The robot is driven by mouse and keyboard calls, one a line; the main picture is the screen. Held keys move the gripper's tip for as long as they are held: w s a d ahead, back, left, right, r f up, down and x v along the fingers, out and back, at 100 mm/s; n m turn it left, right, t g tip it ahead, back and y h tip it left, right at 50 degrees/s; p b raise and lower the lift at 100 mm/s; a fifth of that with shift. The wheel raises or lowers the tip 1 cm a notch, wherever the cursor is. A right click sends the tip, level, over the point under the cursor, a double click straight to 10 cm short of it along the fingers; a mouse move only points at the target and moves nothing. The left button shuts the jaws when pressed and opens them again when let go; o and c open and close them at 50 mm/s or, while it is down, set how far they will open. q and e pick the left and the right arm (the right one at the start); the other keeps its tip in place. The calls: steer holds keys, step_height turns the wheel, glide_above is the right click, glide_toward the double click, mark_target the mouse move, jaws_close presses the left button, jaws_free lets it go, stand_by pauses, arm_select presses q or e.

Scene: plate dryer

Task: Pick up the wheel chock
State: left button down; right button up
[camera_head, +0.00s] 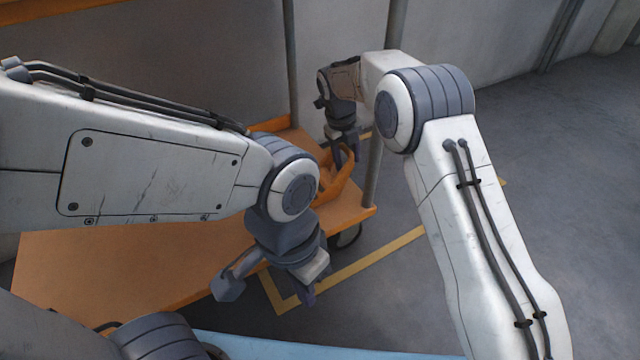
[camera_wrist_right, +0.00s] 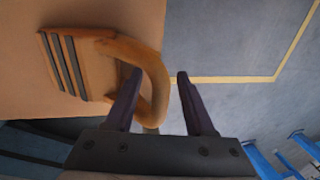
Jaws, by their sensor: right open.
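The orange wheel chock (camera_head: 337,182) sits on the orange cart's deck near its right corner, beside a grey post. In the right wrist view the chock's dark-striped body (camera_wrist_right: 75,62) lies to the left, and its looped handle (camera_wrist_right: 158,75) reaches toward the middle. My right gripper (camera_head: 345,150) is open at the chock. In its wrist view the fingers (camera_wrist_right: 159,76) stand either side of the handle's outer bar; I cannot tell if they touch it. My left gripper (camera_head: 268,288) is open and empty, in front of the deck's near edge.
The orange cart deck (camera_head: 120,265) is otherwise bare where visible. Grey posts (camera_head: 376,140) rise from it, one close to the chock. Yellow lines (camera_head: 375,262) mark the grey floor (camera_head: 560,200), which is open to the right.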

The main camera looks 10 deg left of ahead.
jaws_close()
steer(key=shift+r, duration=0.1)
stand_by(1.2)
